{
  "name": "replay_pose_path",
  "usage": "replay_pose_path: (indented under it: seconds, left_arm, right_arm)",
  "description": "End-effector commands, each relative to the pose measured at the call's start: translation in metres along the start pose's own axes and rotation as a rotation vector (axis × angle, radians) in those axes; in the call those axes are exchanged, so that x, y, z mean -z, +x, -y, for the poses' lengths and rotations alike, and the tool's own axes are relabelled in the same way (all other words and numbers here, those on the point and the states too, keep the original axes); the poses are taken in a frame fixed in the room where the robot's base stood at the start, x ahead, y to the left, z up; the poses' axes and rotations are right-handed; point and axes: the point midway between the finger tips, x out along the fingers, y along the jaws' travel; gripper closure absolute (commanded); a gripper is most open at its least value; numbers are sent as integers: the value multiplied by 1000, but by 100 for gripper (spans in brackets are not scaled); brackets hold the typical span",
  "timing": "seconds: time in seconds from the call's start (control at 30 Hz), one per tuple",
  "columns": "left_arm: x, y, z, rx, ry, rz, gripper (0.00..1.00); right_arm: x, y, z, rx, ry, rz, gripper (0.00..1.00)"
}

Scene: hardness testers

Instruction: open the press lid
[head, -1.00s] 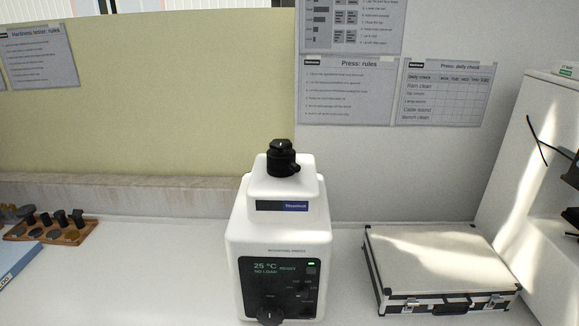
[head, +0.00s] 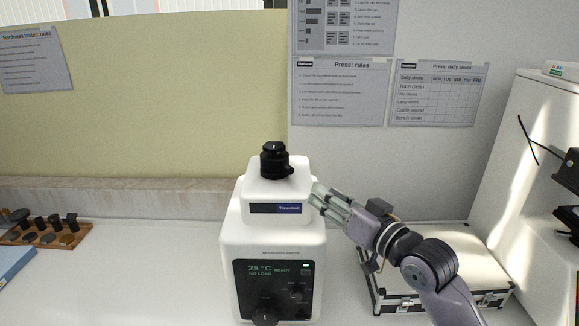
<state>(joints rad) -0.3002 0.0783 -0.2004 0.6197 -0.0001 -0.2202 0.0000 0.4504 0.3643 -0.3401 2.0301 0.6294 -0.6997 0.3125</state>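The white press (head: 272,240) stands on the bench, with a narrower white top section and a black knob (head: 274,160) on its top. The top section sits down on the body, and no opening shows. The dark front panel (head: 270,288) reads "25 °C READY" and "NO LOAD", with a green light. My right gripper (head: 316,198) comes in from the right, its fingertips beside the right side of the top section, below the knob. Whether it touches the press, and how far its fingers are apart, I cannot tell. My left gripper is not in view.
A silver case (head: 490,297) lies right of the press, partly behind my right arm. A wooden rack (head: 72,238) with several dark pieces and a blue item (head: 12,262) are at the left. The bench between rack and press is clear.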

Motion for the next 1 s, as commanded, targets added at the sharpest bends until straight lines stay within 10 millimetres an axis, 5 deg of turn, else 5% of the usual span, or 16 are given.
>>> replay_pose_path:
  seconds: [0.6, 1.0]
  left_arm:
    - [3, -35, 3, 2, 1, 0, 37]
    - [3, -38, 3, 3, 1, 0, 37]
  right_arm:
    - [2, 122, 1, -2, -1, 2, 64]
    - [-1, 145, 0, -2, -2, 2, 64]
